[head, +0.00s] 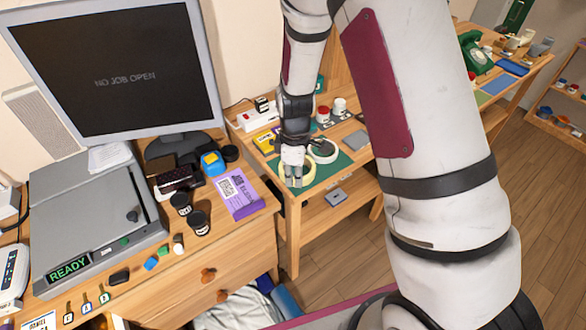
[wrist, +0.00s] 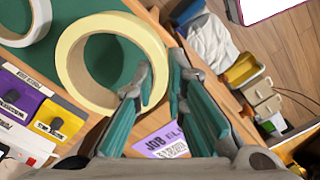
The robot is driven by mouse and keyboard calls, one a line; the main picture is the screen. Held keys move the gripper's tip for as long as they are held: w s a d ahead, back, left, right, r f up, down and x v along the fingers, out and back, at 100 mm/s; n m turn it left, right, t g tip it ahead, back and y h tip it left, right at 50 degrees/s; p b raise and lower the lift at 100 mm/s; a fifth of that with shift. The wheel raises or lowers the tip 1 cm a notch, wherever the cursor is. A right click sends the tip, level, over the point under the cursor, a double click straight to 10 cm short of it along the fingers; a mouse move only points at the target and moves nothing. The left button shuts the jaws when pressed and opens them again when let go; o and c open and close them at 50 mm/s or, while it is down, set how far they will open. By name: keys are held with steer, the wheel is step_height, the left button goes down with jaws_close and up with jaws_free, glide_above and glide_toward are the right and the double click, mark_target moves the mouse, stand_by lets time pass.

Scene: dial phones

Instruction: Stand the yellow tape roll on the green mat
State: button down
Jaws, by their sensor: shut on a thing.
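The pale yellow tape roll (wrist: 67,65) shows as a broad ring in the wrist view, its open face toward the camera. My gripper (wrist: 160,80) is shut on the right side of its ring, one finger inside the hole and one outside. In the head view my gripper (head: 293,176) and the roll (head: 309,174) are at the front left part of the green mat (head: 337,168). The roll seems to lie flat; I cannot tell whether it touches the mat. The mat also shows in the wrist view (wrist: 82,10).
A white-grey roll (head: 330,155) lies on the mat just behind the yellow one. Yellow and purple boxes (wrist: 60,119) stand left of the mat. The mat's front right is clear.

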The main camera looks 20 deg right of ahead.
steer(key=w, duration=0.3)
steer(key=w+d, duration=0.1)
steer(key=w, duration=0.1)
steer(key=shift+w+f, duration=0.25)
steer(key=shift+w, duration=0.05)
steer(key=shift+f, duration=1.75)
steer(key=shift+f, duration=0.1)
steer(key=c, duration=1.6)
jaws_free()
steer(key=shift+c, duration=0.2)
